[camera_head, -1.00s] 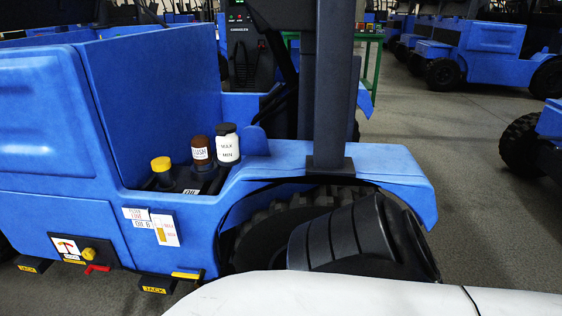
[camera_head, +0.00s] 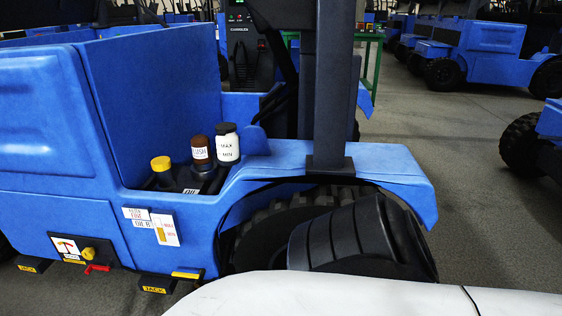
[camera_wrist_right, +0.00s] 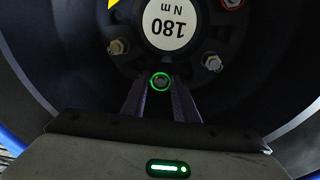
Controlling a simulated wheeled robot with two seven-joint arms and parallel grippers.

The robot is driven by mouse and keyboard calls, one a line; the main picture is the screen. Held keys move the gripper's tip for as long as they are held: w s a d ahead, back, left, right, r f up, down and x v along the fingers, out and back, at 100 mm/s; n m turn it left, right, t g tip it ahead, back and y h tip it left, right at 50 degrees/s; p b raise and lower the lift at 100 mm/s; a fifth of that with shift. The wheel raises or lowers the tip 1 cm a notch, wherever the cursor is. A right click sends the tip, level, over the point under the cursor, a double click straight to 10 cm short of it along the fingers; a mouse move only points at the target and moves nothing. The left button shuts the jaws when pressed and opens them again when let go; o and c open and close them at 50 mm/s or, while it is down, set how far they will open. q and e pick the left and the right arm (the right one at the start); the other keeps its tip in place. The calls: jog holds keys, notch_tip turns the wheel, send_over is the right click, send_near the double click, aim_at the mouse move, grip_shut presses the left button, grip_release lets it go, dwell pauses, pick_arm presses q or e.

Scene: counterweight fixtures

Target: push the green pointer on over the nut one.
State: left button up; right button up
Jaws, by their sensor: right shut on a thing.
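The green pointer (camera_wrist_right: 153,88) is a thin green ring at the fingertips of my right gripper (camera_wrist_right: 160,88) in the right wrist view. The gripper is shut on it. A grey nut (camera_wrist_right: 161,81) of the wheel hub shows inside the ring. I cannot tell how far the ring sits down over the nut. In the head view the gripper and pointer are hidden. My left gripper is in neither view.
The hub bears a "180 N m" label (camera_wrist_right: 170,22), a yellow pointer (camera_wrist_right: 102,6), a red-ringed nut (camera_wrist_right: 232,4) and bare nuts (camera_wrist_right: 118,47). The dark wheel rim (camera_wrist_right: 50,60) surrounds the gripper closely. A blue fender (camera_head: 390,178) arches over the tyre (camera_head: 265,225).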

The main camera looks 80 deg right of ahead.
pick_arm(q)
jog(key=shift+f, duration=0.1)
pick_arm(e)
jog(key=shift+d, duration=0.35)
jog(key=o, duration=1)
jog(key=shift+c, duration=0.2)
jog(key=shift+a, duration=0.1)
pick_arm(q)
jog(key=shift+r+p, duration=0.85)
jog(key=shift+p, duration=0.3)
pick_arm(e)
jog(key=a, duration=0.9)
jog(key=shift+s, duration=0.35)
jog(key=shift+d, duration=0.1)
